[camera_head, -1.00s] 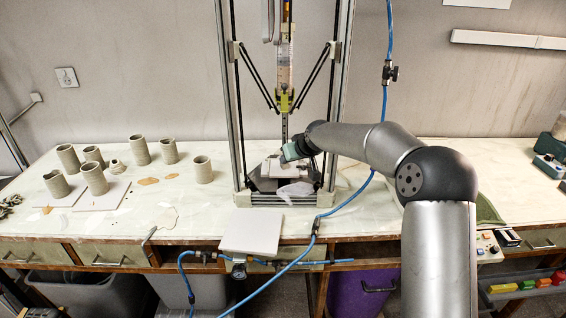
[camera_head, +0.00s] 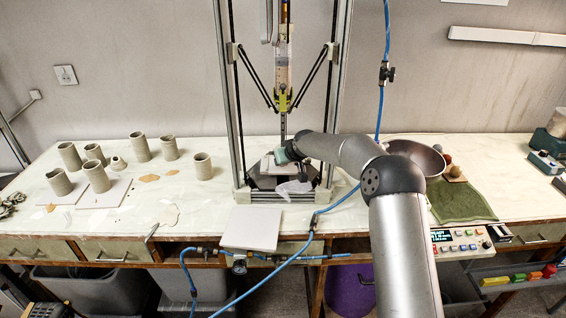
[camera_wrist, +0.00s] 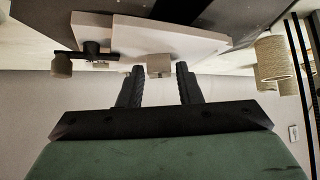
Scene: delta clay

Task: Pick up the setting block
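A small pale block (camera_wrist: 159,65), which I take as the setting block, shows in the wrist view at the edge of a pale slab (camera_wrist: 150,37). My gripper (camera_wrist: 159,72) is open, with one black finger on each side of the block's line. The block sits at or just beyond the fingertips; I cannot tell whether they touch it. The block cannot be made out there.
The printer frame's posts (camera_head: 230,110) stand either side of my gripper, with the nozzle column (camera_head: 284,125) close above. A dark fitting (camera_wrist: 92,52) is near the slab. Clay cylinders (camera_head: 97,177) stand left. A metal bowl (camera_head: 425,155) and green cloth (camera_head: 460,200) lie right.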

